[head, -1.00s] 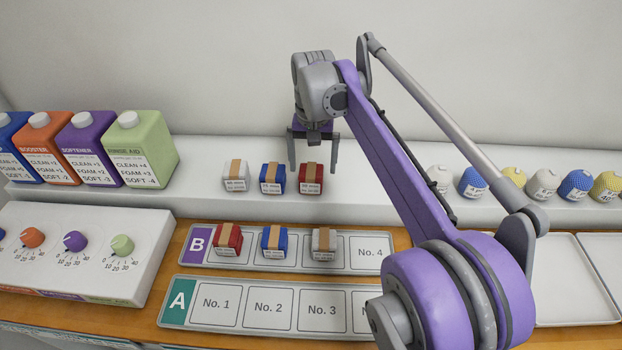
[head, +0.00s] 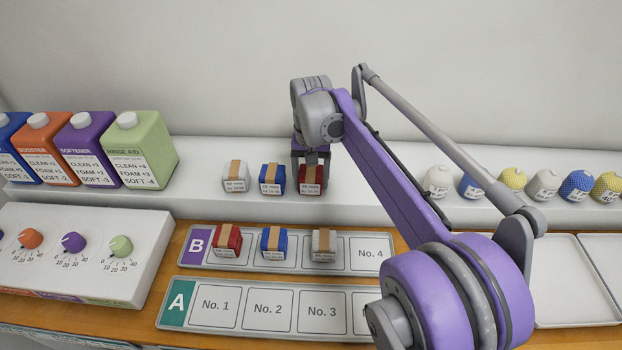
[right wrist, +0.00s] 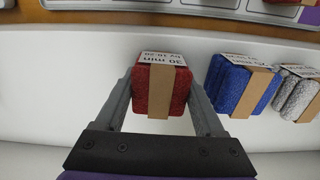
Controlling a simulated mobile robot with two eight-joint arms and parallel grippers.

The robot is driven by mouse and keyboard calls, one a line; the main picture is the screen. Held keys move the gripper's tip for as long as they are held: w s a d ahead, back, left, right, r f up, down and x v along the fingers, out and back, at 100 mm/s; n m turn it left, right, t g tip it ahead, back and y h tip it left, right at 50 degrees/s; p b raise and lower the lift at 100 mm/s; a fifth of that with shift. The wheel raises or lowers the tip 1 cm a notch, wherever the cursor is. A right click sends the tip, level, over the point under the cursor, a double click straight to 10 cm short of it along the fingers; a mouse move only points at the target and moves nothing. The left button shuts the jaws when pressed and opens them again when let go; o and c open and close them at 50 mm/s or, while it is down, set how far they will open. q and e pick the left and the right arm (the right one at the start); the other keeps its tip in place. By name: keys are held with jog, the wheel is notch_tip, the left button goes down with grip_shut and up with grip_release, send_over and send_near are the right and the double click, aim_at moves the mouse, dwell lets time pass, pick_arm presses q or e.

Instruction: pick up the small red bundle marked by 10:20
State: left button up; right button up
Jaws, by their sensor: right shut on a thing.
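The small red bundle (head: 311,184) with a tan band stands on the white shelf, at the right end of a row of three. In the right wrist view its label on the red bundle (right wrist: 157,92) reads "30 min by 10:20". My right gripper (head: 311,178) has come down over it from above. In the right wrist view the fingers of my right gripper (right wrist: 160,105) are on both sides of the bundle, shut on it. The bundle still appears to rest on the shelf. My left gripper is not in view.
A blue bundle (head: 272,179) and a grey bundle (head: 236,176) stand to its left. Tray B (head: 345,269) holds a red, a blue and a grey bundle, with No. 4 empty. Tray A (head: 235,330) shows empty places. Bottles (head: 140,150) stand at left.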

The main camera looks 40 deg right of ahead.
jog(key=shift+c, duration=1.1)
jog(key=shift+r, duration=0.1)
